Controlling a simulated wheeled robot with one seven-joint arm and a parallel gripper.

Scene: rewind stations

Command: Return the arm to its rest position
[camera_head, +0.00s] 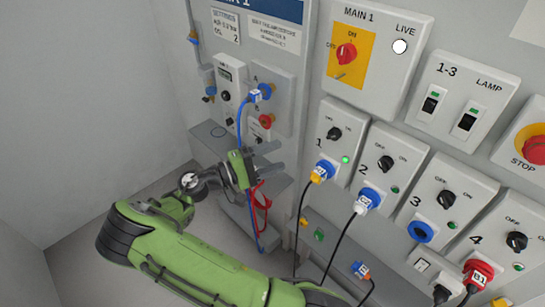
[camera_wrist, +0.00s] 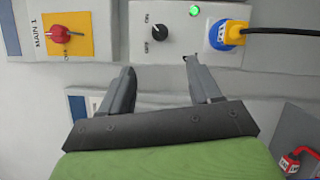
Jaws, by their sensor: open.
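My green arm (camera_head: 175,255) reaches from the bottom of the head view up and left, and bends back toward the panels. My gripper (camera_head: 279,158) is open and empty, in front of the wall below the left panel. In the wrist view the two dark fingers of my gripper (camera_wrist: 159,68) are spread with nothing between them. They point toward the station 1 panel (camera_wrist: 143,52), with its black knob (camera_wrist: 160,32) and lit green lamp (camera_wrist: 194,10). I cannot tell the exact gap, but no contact shows.
A yellow plug (camera_head: 319,174) sits in station 1's blue socket, a white plug (camera_head: 361,205) in station 2's, a red plug (camera_head: 479,272) at station 4. Cables hang below. A blue hose (camera_head: 243,125) and a red cable (camera_head: 261,213) hang near my gripper. Floor (camera_head: 110,230) at left is clear.

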